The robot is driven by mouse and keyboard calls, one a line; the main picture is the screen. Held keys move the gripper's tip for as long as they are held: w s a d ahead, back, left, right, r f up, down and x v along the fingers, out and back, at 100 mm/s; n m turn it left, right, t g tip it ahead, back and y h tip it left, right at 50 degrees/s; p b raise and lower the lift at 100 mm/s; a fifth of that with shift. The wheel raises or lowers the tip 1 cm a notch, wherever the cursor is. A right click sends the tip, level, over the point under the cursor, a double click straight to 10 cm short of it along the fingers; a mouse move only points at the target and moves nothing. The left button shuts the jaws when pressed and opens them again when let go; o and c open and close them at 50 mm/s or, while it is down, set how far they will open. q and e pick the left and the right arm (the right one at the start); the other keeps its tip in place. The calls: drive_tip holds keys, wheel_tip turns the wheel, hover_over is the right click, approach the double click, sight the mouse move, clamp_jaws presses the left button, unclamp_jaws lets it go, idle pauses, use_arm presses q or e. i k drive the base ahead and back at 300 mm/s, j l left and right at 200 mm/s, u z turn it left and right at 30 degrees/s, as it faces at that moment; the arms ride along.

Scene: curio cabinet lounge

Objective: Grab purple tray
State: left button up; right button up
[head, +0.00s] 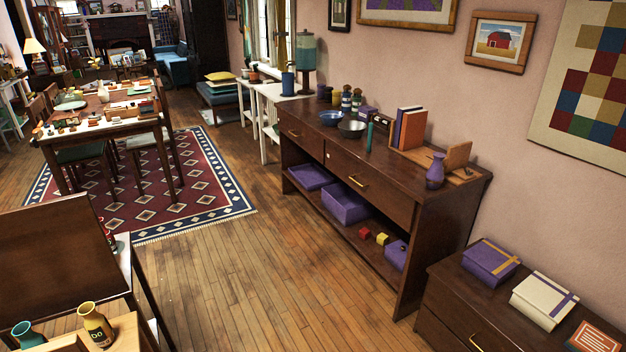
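A shallow purple tray (310,177) lies at the left end of the lower shelf of the dark wooden sideboard (345,160). To its right on that shelf stands a deeper purple open bin (346,205). Another purple box or container (396,256) sits at the shelf's right end, partly hidden by the side panel. The sideboard top overhangs the shelf, and its front is open. Neither of my grippers shows in the head view.
Red and yellow blocks (374,235) lie on the lower shelf. Bowls, books and a purple vase (435,171) stand on the sideboard top. A low cabinet (450,305) with boxes is at right; a table with vases (96,325) at lower left. The wooden floor (240,265) before the sideboard is clear.

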sight(310, 176)
drive_tip(key=i+l+z, duration=0.15)
drive_tip(key=i+l, duration=0.4)
drive_tip(key=i, duration=0.15)
drive_tip(key=i+j+z, duration=0.4)
drive_tip(key=i, duration=0.35)
drive_tip(key=i+j+z, duration=0.4)
drive_tip(key=i+j, duration=0.3)
